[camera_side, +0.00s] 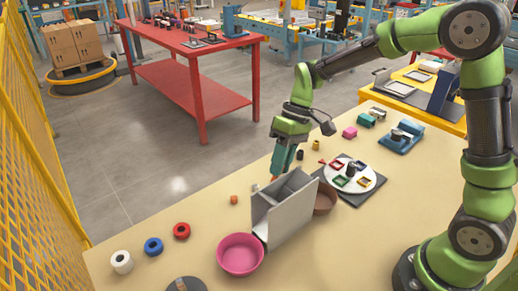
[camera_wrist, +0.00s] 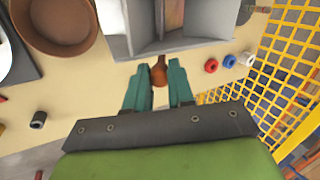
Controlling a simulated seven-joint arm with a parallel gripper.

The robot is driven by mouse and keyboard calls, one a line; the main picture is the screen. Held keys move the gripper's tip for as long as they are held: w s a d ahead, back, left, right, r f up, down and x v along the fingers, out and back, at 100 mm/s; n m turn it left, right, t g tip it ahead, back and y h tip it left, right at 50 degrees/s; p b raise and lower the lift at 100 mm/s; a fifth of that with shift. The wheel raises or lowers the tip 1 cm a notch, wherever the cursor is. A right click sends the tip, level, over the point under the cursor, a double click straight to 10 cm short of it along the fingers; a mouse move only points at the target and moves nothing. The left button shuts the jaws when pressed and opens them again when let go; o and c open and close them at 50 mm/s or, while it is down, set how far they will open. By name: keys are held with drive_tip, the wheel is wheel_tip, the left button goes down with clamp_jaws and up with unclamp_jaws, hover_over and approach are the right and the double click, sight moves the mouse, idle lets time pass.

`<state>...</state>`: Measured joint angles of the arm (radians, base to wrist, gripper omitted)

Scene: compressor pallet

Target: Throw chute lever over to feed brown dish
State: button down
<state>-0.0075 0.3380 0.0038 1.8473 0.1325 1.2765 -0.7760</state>
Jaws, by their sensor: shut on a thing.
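The grey chute (camera_side: 290,220) stands on the tan table as a box with an inner divider. The brown dish (camera_side: 326,201) is at its right side, partly hidden behind it; the wrist view shows it at upper left (camera_wrist: 58,45). The pink dish (camera_side: 240,256) is at the chute's near left. The chute lever (camera_wrist: 159,74), with a rounded brown-orange end, sticks out of the chute edge between my fingers. My gripper (camera_wrist: 161,84) is shut on the lever; in the side view its teal fingers (camera_side: 276,174) reach down at the chute's far end, where the lever is barely visible.
White, blue and red rings (camera_side: 153,247) lie left of the pink dish. A small orange piece (camera_side: 234,199) lies left of the chute. A white round plate (camera_side: 348,176) with coloured pieces on a dark mat is to the right. A yellow mesh fence (camera_side: 35,170) borders the left.

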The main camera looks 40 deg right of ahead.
drive_tip(key=shift+a+r, duration=0.1)
drive_tip(key=shift+a, duration=0.05)
drive_tip(key=shift+a+r+h, duration=0.15)
drive_tip(key=shift+a+h, duration=0.25)
drive_tip(key=shift+h, duration=0.3)
drive_tip(key=shift+a+r+h, duration=0.15)
drive_tip(key=shift+a+h, duration=0.25)
drive_tip(key=shift+h, duration=0.3)
drive_tip(key=a+h, duration=0.2)
drive_tip(key=shift+r+h, duration=0.1)
drive_tip(key=shift+h, duration=0.2)
drive_tip(key=a+h, duration=0.2)
drive_tip(key=a+f+h, duration=0.1)
drive_tip(key=a+h, duration=0.1)
drive_tip(key=shift+h, duration=0.3)
drive_tip(key=shift+a+f, duration=0.2)
drive_tip(key=shift+a, duration=0.05)
drive_tip(key=c, duration=1)
unclamp_jaws()
drive_tip(key=shift+d, duration=0.15)
drive_tip(key=shift+r, duration=0.1)
